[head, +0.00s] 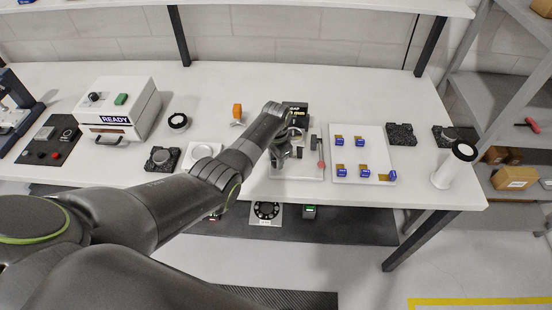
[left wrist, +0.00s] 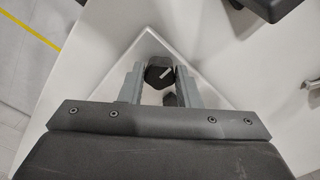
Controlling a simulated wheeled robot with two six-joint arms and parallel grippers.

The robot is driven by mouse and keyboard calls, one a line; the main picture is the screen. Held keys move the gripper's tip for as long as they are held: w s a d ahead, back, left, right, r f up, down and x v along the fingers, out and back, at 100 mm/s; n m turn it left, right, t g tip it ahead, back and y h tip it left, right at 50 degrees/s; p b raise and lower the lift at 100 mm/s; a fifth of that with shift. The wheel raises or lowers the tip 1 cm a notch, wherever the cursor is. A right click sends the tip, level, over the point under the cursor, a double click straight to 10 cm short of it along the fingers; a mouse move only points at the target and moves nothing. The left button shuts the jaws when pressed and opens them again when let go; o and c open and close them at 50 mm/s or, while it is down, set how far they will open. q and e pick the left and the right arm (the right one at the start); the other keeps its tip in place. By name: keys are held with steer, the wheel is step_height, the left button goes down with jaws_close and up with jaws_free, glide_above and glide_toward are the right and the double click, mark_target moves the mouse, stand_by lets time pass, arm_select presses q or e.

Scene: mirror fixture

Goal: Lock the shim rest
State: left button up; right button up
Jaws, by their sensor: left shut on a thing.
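My left gripper (head: 283,158) is over the front left part of a white fixture plate (head: 305,172) on the bench. In the left wrist view its two grey fingers (left wrist: 160,80) are shut on a black knob (left wrist: 159,71) with a white line on top. A second small black part (left wrist: 170,99) shows between the fingers, nearer the palm. A dark gap display (head: 298,108) stands at the back of the fixture, partly hidden by my arm. A lever with a red end (head: 321,165) is at the right of the fixture. The shim rest itself cannot be made out.
A white tray (head: 350,128) with several blue-and-gold pieces lies right of the fixture. A white cylinder (head: 447,172) stands at the right edge. A white box marked READY (head: 130,100) is at the left. An orange-topped part (head: 237,112) stands behind my arm.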

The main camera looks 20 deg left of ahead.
arm_select(q)
steer(key=o, duration=1)
steer(key=shift+r, duration=0.1)
step_height(320, 180, up, 17)
steer(key=shift+r+b, duration=0.2)
steer(key=shift+b, duration=0.2)
steer(key=shift+f, duration=0.15)
